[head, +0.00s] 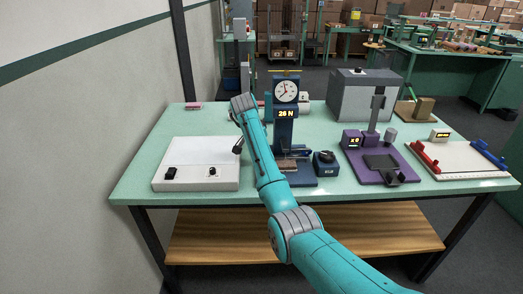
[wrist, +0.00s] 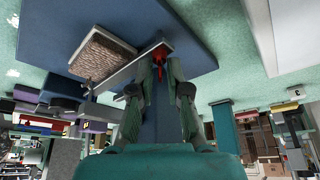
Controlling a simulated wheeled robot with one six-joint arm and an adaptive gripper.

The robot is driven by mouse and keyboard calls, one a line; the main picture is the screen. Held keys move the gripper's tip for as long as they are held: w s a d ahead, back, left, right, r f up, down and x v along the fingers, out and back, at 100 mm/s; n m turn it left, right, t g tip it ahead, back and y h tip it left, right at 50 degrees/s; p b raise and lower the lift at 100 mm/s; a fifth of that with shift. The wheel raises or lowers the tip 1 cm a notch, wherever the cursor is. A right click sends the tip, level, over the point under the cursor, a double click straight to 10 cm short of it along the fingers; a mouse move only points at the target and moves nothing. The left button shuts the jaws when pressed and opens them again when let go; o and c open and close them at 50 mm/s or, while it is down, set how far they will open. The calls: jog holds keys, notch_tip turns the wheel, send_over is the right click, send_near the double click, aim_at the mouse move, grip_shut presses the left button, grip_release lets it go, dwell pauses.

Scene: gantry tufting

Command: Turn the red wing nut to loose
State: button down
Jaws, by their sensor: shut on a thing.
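The red wing nut (wrist: 160,58) shows in the wrist view, at a pale metal bar (wrist: 130,72) beside the blue base plate (wrist: 190,30). My gripper (wrist: 160,72) has its two fingers on either side of the wing nut and is shut on it. The fingers partly cover the nut, so its exact angle is hard to tell. In the head view my arm hides the gripper and the nut. The blue gauge stand (head: 284,130) there has a round dial and a display that seems to read 26 N.
A brown textured block (wrist: 105,52) lies by the bar. On the green table (head: 135,180) are a white panel box (head: 197,180), a dark knob unit (head: 325,163), a purple stand (head: 380,165), a grey box (head: 360,95) and a white board with red and blue bars (head: 455,160).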

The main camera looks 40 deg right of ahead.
jog(key=shift+n+t, duration=0.3)
jog(key=shift+n, duration=0.5)
jog(key=c, duration=1.4)
grip_release()
jog(key=shift+o, duration=0.2)
jog(key=v, duration=1.2)
jog(key=shift+d, duration=0.2)
